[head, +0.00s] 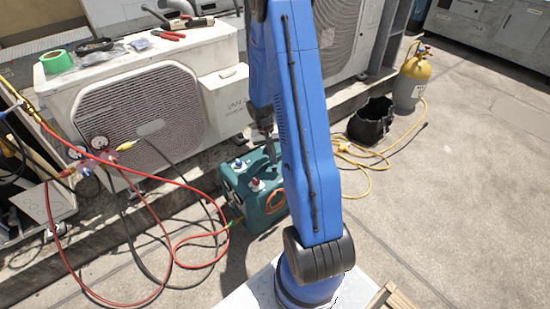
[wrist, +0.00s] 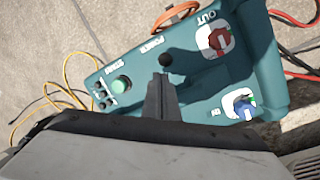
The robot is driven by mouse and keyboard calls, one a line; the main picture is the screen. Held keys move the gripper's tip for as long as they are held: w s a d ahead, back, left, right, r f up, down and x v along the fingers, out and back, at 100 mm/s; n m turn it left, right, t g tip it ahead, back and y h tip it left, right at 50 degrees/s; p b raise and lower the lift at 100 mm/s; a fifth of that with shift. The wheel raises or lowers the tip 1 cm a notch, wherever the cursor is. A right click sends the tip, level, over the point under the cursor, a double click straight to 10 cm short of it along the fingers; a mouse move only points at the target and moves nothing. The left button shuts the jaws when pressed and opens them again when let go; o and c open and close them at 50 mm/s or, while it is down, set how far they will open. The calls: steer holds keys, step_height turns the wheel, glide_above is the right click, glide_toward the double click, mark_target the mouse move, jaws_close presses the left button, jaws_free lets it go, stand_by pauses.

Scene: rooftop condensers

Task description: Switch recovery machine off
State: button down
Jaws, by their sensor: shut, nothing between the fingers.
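The recovery machine (head: 274,204) is a teal box on the ground in front of the condenser. In the wrist view its top panel (wrist: 190,85) fills the middle. A small round black control (wrist: 166,60) sits next to the word POWER; its switch position cannot be told. A green button (wrist: 121,84) marked START, a red valve knob (wrist: 217,41) marked OUT and a blue valve knob (wrist: 243,107) also show. My gripper (wrist: 160,78) is shut and empty, its tips just short of the black control in the picture. Whether they touch it cannot be told. In the head view my gripper (head: 268,138) is over the machine.
Red and black hoses (head: 205,255) loop over the ground left of the machine, from gauges (head: 100,143). A condenser (head: 150,115) with tools on top stands behind. A yellow hose (head: 365,165), a black bucket (head: 371,122) and a yellow-topped cylinder (head: 411,85) are at right.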

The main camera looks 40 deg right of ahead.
steer(key=shift+w+a+r, duration=0.1)
steer(key=shift+a+r, duration=0.35)
steer(key=shift+a, duration=0.25)
